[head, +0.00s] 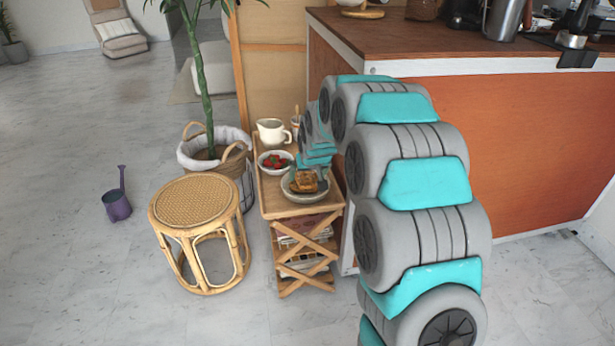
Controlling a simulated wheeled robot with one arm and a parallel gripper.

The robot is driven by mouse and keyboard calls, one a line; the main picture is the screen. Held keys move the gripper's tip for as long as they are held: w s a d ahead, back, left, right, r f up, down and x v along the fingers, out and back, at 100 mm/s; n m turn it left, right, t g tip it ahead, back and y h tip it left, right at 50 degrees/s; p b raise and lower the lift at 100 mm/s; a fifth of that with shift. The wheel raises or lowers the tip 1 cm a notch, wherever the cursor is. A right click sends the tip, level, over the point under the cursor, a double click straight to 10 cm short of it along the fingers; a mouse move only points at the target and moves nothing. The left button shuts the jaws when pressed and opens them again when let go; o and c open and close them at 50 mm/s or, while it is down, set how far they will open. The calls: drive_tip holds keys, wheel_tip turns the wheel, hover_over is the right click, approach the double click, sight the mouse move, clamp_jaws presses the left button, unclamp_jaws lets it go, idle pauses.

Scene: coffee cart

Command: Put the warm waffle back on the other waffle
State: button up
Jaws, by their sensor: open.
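Brown waffle (304,181) sits in a grey round plate (305,198) at the near end of a small wooden side table (270,209). At this size I cannot tell whether one waffle or two lie there, stacked or side by side, or which one is warm. My gripper (309,177) points down right over the plate, with its jaws open around or just above the waffle. My own arm hides its right side, and I cannot tell whether a finger touches the waffle.
A bowl of strawberries (275,162), a cream pitcher (272,132) and a small jar (296,122) stand behind the plate. A rattan stool (197,203) and a potted plant (205,155) are left of the table. The orange counter (530,150) rises at right. Floor is clear in front.

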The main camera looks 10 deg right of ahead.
drive_tip(key=v, duration=1)
drive_tip(key=s+f+g, duration=0.2)
drive_tip(key=s+g, duration=0.6)
drive_tip(key=s, duration=3.9)
drive_tip(key=shift+a+b, duration=0.2)
drive_tip(key=shift+b, duration=0.15)
